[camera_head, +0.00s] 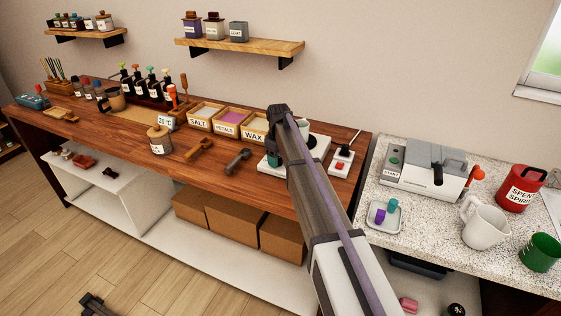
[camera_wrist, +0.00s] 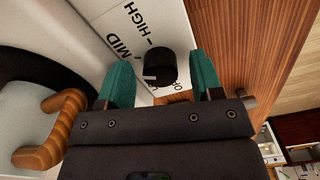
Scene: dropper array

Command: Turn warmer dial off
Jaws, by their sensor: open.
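The warmer dial (camera_wrist: 160,65) is a round black knob on the white warmer panel (camera_wrist: 172,18) in the wrist view. HIGH and MID are printed beside it, and another marking below is mostly hidden. A white mark shows on the knob's lower-left side. My gripper (camera_wrist: 161,75) is open, with one teal finger on each side of the knob; I cannot tell whether they touch it. In the head view my gripper (camera_head: 274,158) is over the white warmer (camera_head: 268,169), and my arm hides the dial.
A pale vessel with a wooden handle (camera_wrist: 50,130) is close on the left in the wrist view. In the head view, the WAX box (camera_head: 254,134) and a dark dumbbell-shaped tool (camera_head: 237,161) lie left of the warmer. A white unit with a red button (camera_head: 340,166) stands right.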

